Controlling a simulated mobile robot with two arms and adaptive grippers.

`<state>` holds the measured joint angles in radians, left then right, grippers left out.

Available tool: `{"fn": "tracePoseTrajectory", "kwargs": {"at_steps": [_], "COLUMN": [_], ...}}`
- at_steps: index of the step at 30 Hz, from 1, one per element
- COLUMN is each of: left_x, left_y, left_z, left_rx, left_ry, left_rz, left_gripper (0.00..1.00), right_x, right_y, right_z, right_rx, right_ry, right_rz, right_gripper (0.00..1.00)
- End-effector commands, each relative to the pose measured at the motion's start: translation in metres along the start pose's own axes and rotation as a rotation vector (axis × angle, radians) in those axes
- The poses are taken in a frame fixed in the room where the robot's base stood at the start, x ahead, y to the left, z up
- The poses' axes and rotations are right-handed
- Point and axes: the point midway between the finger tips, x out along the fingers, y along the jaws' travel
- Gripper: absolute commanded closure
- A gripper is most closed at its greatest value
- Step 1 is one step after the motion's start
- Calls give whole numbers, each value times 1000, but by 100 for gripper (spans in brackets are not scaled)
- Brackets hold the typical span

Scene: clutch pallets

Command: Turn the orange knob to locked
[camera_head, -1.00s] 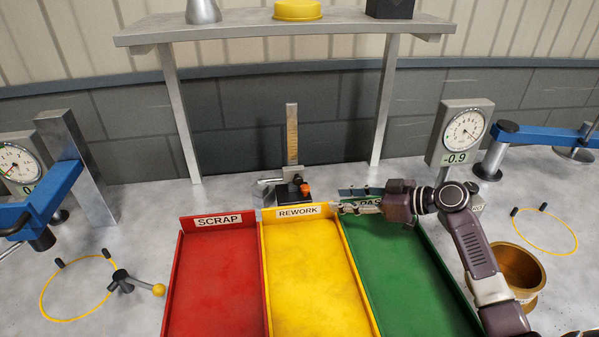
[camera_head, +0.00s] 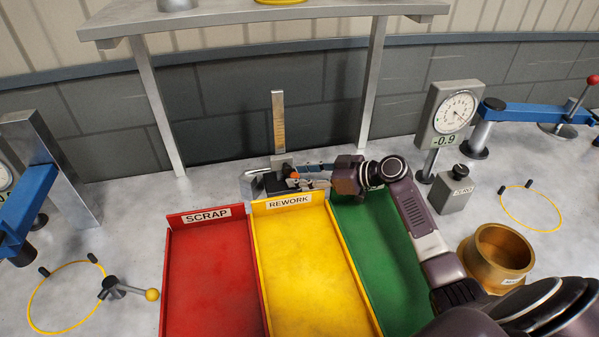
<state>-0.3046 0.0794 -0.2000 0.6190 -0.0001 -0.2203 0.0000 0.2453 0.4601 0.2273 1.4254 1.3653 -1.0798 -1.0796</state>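The orange knob (camera_head: 294,175) is a small knob on the dark slider at the foot of an upright height gauge (camera_head: 279,122), behind the yellow REWORK tray. My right gripper (camera_head: 300,182) reaches in from the right, its fingertips at the knob and overlapping its lower right side in the picture. Whether they touch or grip it is too small to tell, and so is the finger gap. The knob is partly hidden. My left gripper is out of view.
Red SCRAP (camera_head: 212,280), yellow REWORK (camera_head: 305,280) and green (camera_head: 385,265) trays lie in front. A dial gauge (camera_head: 449,115), ZERO block (camera_head: 456,190) and brass ring (camera_head: 497,258) are at right. A shelf (camera_head: 260,20) stands above the gauge.

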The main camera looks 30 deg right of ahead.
Motion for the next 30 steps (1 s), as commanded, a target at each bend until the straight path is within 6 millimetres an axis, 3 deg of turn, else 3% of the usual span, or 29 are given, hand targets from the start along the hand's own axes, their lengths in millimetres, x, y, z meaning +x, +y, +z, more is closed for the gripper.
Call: {"fn": "tracePoseTrajectory", "kwargs": {"at_steps": [10, 20, 30], "left_x": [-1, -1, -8], "left_y": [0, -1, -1], "left_z": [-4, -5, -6], "left_rx": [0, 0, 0], "left_ry": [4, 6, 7], "left_rz": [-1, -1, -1], "left_gripper": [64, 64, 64], "right_x": [6, 6, 5], "right_y": [0, 0, -2], "right_z": [0, 0, -1], "right_rx": [0, 0, 16], "right_ry": [-1, -1, -1], "right_rz": [0, 0, 40], "right_gripper": [63, 99, 100]}}
